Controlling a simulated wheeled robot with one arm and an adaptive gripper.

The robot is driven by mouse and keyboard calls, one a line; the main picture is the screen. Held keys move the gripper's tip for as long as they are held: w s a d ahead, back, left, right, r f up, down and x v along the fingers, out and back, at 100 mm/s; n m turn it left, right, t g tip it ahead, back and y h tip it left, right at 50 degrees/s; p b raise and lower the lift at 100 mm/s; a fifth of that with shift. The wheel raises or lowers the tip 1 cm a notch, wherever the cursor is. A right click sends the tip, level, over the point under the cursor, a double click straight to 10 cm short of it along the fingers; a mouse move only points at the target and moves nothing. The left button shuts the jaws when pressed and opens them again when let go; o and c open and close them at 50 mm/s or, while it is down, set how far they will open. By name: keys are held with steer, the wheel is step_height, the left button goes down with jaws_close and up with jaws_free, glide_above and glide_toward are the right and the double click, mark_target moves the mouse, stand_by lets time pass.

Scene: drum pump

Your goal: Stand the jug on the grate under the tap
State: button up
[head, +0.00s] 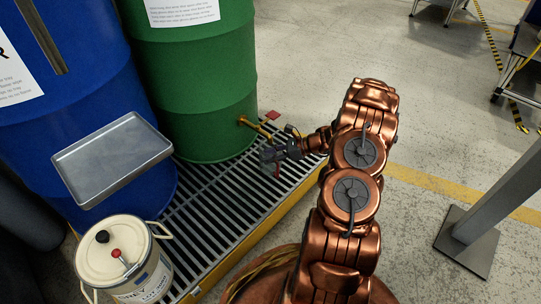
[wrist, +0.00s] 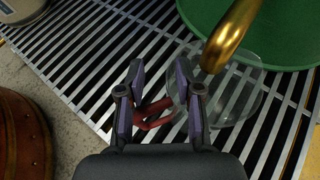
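The clear jug (wrist: 240,95) with a red handle (wrist: 152,114) shows in the wrist view over the slatted grate (wrist: 75,65), and it looks upright. The brass tap (wrist: 228,38) reaches over the jug's mouth; in the head view the tap (head: 252,126) comes out of the green drum (head: 195,85). My gripper (wrist: 160,72) has its two fingers spread, with the red handle between or just below them and a gap showing. In the head view my gripper (head: 270,152) is low over the grate and mostly hides the jug.
A blue drum (head: 75,110) stands left of the green one, with a grey tray (head: 112,158) at its front. A cream can (head: 125,262) stands at the grate's near left. A grey post (head: 500,190) stands on the floor at right.

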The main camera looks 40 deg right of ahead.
steer(key=shift+r, duration=0.1)
steer(key=p+v, duration=0.4)
steer(key=v, duration=0.8)
steer(key=s+a+r+n+g, duration=0.1)
steer(key=a+r+n+g, duration=0.3)
steer(key=a, duration=0.5)
steer(key=s+a+r+n+g+h, duration=0.1)
steer(key=s+a+r+n+g, duration=0.1)
steer(key=a+r+n, duration=0.4)
steer(key=s+a+r+n+g, duration=0.1)
steer(key=a+r+n+g, duration=0.2)
steer(key=a+r, duration=0.55)
steer(key=s+a+r+n+g+h, duration=0.35)
steer(key=s+a+n, duration=0.25)
steer(key=s+a, duration=0.45)
steer(key=s+d+r+n+t+h, duration=0.1)
steer(key=s+n+h, duration=0.4)
steer(key=s, duration=0.8)
steer(key=shift+s+d+r+n+h, duration=0.15)
steer(key=shift+s+d+n+h, duration=0.2)
steer(key=shift+n, duration=0.75)
